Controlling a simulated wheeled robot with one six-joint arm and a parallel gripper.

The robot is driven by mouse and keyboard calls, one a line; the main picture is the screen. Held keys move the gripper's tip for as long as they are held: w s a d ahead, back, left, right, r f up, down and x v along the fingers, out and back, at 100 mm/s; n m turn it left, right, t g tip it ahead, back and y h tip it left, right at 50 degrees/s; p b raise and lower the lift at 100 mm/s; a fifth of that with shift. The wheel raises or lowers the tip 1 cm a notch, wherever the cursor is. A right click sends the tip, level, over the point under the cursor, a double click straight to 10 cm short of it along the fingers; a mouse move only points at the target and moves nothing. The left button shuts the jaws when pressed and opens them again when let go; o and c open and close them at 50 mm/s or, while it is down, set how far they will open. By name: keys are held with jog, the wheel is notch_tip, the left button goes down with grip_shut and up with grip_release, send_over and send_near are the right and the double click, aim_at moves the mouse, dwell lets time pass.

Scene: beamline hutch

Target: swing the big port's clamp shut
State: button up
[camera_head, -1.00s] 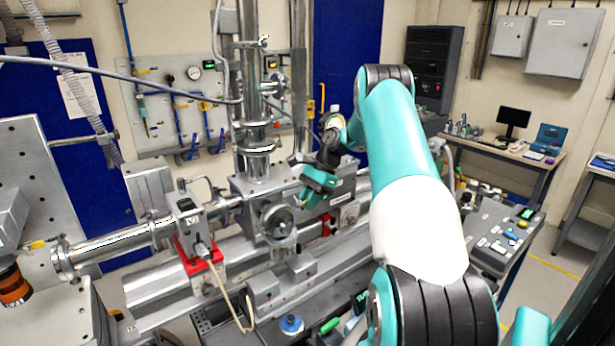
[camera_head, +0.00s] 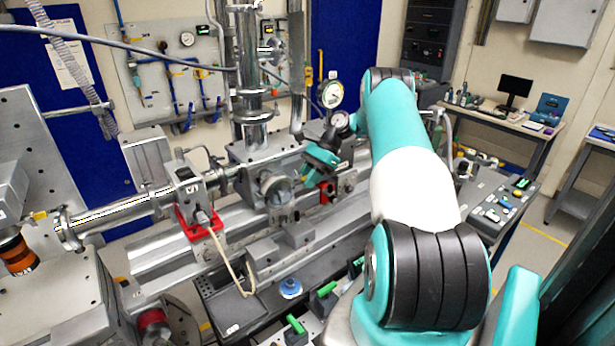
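A grey block-shaped chamber (camera_head: 262,158) stands in the middle of the beamline. A round metal port (camera_head: 277,190) faces forward on its front side; I take this to be the big port. Its clamp is too small to make out, so I cannot tell how it stands. My gripper (camera_head: 310,172) is small in the picture, at the right end of the chamber, just right of and above the round port. My arm comes in from the right. I cannot tell whether the fingers touch anything or how far apart they are.
A steel beam pipe (camera_head: 120,214) runs left from the chamber through a red-based unit (camera_head: 190,200). A vertical pipe (camera_head: 250,85) rises above the chamber. Round gauges (camera_head: 330,95) stand behind my gripper. Green-handled parts (camera_head: 327,290) and a blue-capped item (camera_head: 290,288) lie in front.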

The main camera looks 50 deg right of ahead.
jog(key=shift+o, duration=1.4)
jog(key=shift+f, duration=0.1)
jog(key=shift+r, duration=0.2)
